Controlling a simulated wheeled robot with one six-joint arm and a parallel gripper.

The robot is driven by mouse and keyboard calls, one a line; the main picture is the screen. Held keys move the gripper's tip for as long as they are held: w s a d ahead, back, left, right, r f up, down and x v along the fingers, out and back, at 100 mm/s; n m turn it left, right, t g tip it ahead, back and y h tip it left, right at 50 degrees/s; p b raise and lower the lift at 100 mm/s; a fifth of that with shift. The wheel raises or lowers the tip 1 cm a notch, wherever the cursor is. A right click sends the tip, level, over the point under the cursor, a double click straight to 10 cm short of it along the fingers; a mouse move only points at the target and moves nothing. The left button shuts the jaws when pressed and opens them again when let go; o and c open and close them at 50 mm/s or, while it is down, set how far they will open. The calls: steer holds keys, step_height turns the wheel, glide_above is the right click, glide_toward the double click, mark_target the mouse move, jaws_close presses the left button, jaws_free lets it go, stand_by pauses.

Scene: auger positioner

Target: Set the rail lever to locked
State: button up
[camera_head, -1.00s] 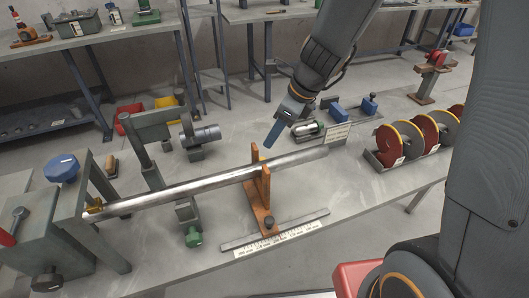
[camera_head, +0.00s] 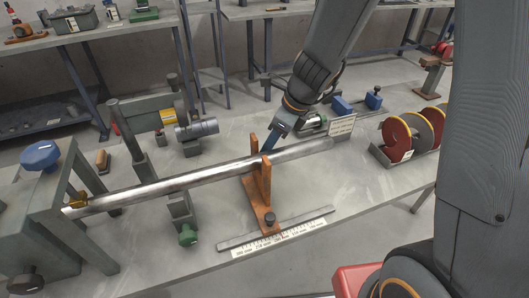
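An orange stand (camera_head: 259,192) with two uprights holds the long metal auger tube (camera_head: 190,183). Its foot reaches the grey rail (camera_head: 317,217), which has a printed scale strip along it. A small dark knob (camera_head: 270,219) sits on the foot at the rail. No part is clearly readable as the rail lever, and its setting cannot be told. My gripper (camera_head: 271,144) has blue fingers and points down behind the tube, just right of the stand's uprights in the picture. The uprights and tube partly hide the fingertips. Whether they are open, or touch anything, cannot be told.
A grey machine block with a blue knob (camera_head: 40,155) holds the tube's left end. A green knob (camera_head: 188,236) stands below the tube. Red discs (camera_head: 400,138) stand in a rack at right. The front right tabletop is clear.

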steer(key=shift+b+x, duration=0.45)
steer(key=shift+x, duration=1.8)
jaws_close()
